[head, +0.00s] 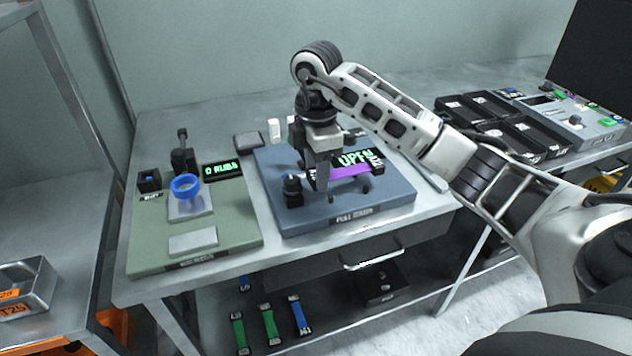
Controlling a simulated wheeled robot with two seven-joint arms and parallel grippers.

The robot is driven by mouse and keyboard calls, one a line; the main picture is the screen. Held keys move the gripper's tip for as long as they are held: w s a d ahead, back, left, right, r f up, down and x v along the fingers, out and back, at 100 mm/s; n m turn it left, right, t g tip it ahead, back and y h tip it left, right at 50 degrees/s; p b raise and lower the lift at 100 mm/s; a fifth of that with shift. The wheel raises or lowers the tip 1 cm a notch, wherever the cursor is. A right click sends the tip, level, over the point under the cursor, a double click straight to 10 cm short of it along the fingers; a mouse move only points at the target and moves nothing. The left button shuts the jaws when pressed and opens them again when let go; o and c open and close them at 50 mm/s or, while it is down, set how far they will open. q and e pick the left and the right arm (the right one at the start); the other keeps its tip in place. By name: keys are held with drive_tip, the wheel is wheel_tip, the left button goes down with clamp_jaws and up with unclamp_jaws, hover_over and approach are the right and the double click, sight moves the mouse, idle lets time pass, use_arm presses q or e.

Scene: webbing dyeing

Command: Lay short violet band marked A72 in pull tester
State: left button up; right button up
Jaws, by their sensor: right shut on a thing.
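A short violet band (350,172) lies low over the blue-grey pull tester (345,213), running left to right between its clamps. My right gripper (320,185) is above the left part of the tester, pointing down and shut on the violet band. The gripper hides part of the band's left end. The band's A72 mark cannot be read. The tester's display (354,158) shows green letters that look like "OPEN", partly covered by the gripper. I cannot tell whether the band touches the tester's bed. My left gripper is not in view.
Left of the tester is a green rub station (150,240) with a blue ring (186,187) and a display reading "0 RUBS". Black trays (490,125) and a grey device (585,130) stand at right. Green and blue bands (270,325) lie on the shelf below.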

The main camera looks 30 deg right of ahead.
drive_tip(key=shift+w+f, duration=0.25)
drive_tip(key=shift+f, duration=0.15)
drive_tip(key=shift+f+p, duration=0.3)
drive_tip(key=shift+f, duration=1.2)
drive_tip(key=o, duration=1)
wheel_tip(320, 180, up, 12)
drive_tip(key=shift+r+p, duration=0.15)
drive_tip(key=shift+p, duration=0.4)
